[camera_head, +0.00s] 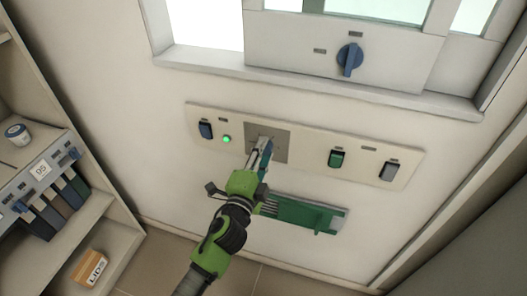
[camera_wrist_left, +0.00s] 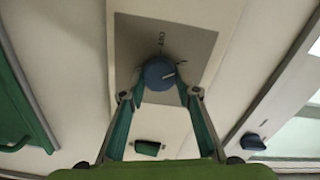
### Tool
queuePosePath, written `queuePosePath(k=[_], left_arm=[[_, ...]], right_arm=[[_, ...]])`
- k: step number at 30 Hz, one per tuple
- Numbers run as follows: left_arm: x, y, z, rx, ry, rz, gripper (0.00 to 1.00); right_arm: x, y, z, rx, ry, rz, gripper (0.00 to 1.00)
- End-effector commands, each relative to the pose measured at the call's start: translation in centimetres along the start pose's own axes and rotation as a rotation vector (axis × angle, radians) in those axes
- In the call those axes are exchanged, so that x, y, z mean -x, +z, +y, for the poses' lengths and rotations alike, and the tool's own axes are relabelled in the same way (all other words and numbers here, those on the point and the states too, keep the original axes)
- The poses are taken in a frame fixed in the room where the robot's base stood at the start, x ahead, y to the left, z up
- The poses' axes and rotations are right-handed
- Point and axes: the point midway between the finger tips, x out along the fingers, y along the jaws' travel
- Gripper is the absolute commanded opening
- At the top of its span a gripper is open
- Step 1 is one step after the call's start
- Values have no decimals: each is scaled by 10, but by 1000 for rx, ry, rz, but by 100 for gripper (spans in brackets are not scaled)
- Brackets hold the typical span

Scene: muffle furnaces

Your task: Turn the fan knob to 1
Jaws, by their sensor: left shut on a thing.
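A round blue knob (camera_wrist_left: 159,73), which I take as the fan knob, sits on a grey plate (camera_wrist_left: 196,40) in the left wrist view. A pale line on its face points to the right in that view. My left gripper (camera_wrist_left: 160,82) is shut on the knob, one finger on each side. In the head view the left gripper (camera_head: 266,146) reaches the grey plate (camera_head: 281,134) and hides the knob. My right gripper is not in view.
The long wall panel (camera_head: 310,148) also holds a blue switch (camera_head: 205,130), a lit green lamp (camera_head: 226,139), a green switch (camera_head: 337,158) and a grey switch (camera_head: 389,171). Another blue knob (camera_head: 350,58) is above. A green rack (camera_head: 308,214) is below; shelves (camera_head: 85,215) stand left.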

Motion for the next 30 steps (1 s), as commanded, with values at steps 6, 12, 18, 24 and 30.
queuePosePath(k=[6,12,18,24,30], left_arm=[[0,0,1,-6,1,1,8],[0,0,1,-4,2,1,32],[0,0,1,-4,1,0,47],[1,0,1,-3,1,0,47],[21,0,2,-3,3,0,47]], right_arm=[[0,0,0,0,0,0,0],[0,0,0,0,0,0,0],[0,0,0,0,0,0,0],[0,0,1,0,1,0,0],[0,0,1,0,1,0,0]])
